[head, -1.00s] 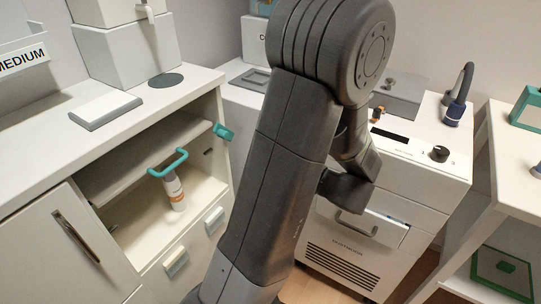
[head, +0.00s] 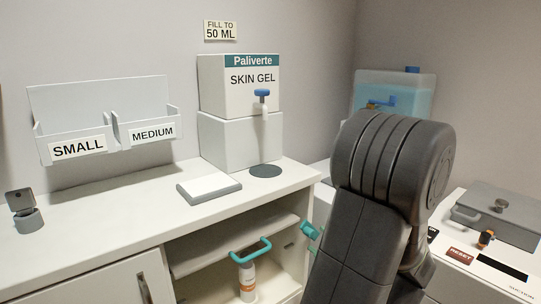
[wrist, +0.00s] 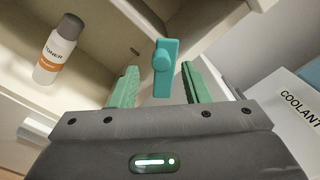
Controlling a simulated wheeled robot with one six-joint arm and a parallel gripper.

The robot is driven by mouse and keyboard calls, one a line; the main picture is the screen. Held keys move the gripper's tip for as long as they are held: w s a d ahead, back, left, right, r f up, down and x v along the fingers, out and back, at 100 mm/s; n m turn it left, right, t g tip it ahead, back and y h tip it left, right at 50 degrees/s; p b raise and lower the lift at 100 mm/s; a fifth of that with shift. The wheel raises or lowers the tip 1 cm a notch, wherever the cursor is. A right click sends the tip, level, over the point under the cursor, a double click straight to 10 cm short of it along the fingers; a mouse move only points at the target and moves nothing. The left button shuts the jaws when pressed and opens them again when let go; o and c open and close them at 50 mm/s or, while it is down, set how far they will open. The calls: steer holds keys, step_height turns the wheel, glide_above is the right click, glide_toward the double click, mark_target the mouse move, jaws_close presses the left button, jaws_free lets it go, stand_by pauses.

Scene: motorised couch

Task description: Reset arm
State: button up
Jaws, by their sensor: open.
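My arm (head: 385,200) fills the lower right of the head view, its upper joint raised beside the counter. A similar teal piece (head: 310,231) is at the right edge of the open cabinet in the head view.
The counter (head: 130,235) carries a skin gel dispenser (head: 238,100) and a flat pad (head: 209,188). A bottle (head: 247,283), labelled toner in the wrist view (wrist: 58,50), stands in the open cabinet by a teal handle (head: 250,245). A white coolant-labelled box (wrist: 300,105) is at right.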

steer(key=shift+x, duration=1.7)
steer(key=p, duration=0.2)
glide_toward(313, 233)
steer(key=b+x, duration=0.1)
steer(key=x, duration=0.5)
steer(key=b+x, duration=0.1)
steer(key=x, duration=0.2)
steer(key=shift+a+f+b, duration=0.25)
steer(key=shift+f+b, duration=0.05)
steer(key=shift+f, duration=0.1)
steer(key=shift+w+r+p, duration=0.25)
steer(key=shift+r+p, duration=0.2)
steer(key=shift+p, duration=0.25)
steer(key=shift+w+d+m+p, duration=0.2)
steer(key=shift+d+m+p, duration=0.25)
steer(key=shift+m+p, duration=0.75)
